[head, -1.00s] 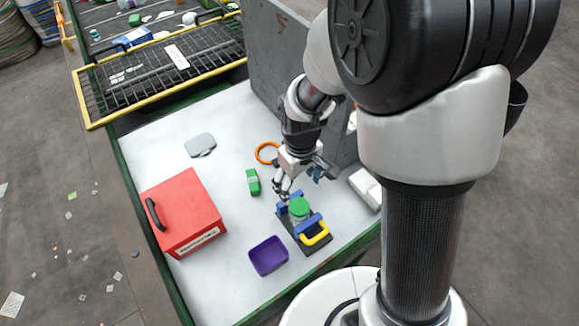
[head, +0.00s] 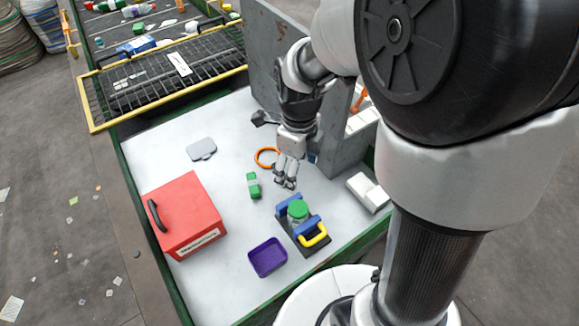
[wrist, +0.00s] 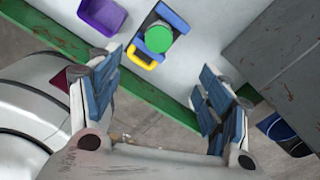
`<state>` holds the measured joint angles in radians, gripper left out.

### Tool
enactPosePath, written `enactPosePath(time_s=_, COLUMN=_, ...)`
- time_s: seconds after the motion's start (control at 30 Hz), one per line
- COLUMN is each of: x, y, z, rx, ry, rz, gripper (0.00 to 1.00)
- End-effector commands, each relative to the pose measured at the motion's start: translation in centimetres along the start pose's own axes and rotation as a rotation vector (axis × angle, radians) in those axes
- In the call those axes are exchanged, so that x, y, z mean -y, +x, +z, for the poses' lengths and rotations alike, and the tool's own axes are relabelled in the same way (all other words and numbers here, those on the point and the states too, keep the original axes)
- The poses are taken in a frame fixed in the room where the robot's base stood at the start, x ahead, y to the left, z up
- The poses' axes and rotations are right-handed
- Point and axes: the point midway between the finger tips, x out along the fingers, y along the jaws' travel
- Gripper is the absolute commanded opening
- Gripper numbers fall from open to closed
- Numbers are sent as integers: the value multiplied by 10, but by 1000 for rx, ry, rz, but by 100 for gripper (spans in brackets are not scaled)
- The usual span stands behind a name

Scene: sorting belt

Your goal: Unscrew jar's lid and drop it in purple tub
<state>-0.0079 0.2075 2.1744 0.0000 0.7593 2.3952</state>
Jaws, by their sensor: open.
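The jar's green lid (head: 298,208) is on top of the jar, which stands between blue clamp blocks (head: 312,224) on a dark base with a yellow handle (head: 313,240). The lid also shows in the wrist view (wrist: 159,38); it hides most of the jar there. The purple tub (head: 268,257) is to the left of the clamp's near end, and its inside looks empty. My gripper (head: 286,180) is open and empty, above the table behind the jar and apart from it. Its blue-padded fingers are spread wide in the wrist view (wrist: 160,97).
A red box (head: 185,215) with a black handle stands at the left. A green block (head: 253,186), an orange ring (head: 267,157) and a grey plate (head: 202,149) lie on the table. A grey wall panel (head: 345,140) rises close beside my gripper. White blocks (head: 368,191) lie to the right.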

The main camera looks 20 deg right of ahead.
Motion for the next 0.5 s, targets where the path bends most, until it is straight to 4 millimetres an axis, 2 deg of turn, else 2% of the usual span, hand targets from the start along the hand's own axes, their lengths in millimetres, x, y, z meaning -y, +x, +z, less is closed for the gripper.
enactPosePath(time_s=0.1, x=2, y=-2, z=-2, rx=0, ry=100, rz=0, gripper=71)
enactPosePath(time_s=0.23, x=2, y=5, z=-3, rx=-2, ry=126, rz=1, gripper=71)
enactPosePath(time_s=0.37, x=1, y=25, z=-3, rx=-4, ry=124, rz=3, gripper=71)
enactPosePath(time_s=0.5, x=1, y=53, z=-3, rx=-4, ry=123, rz=4, gripper=71)
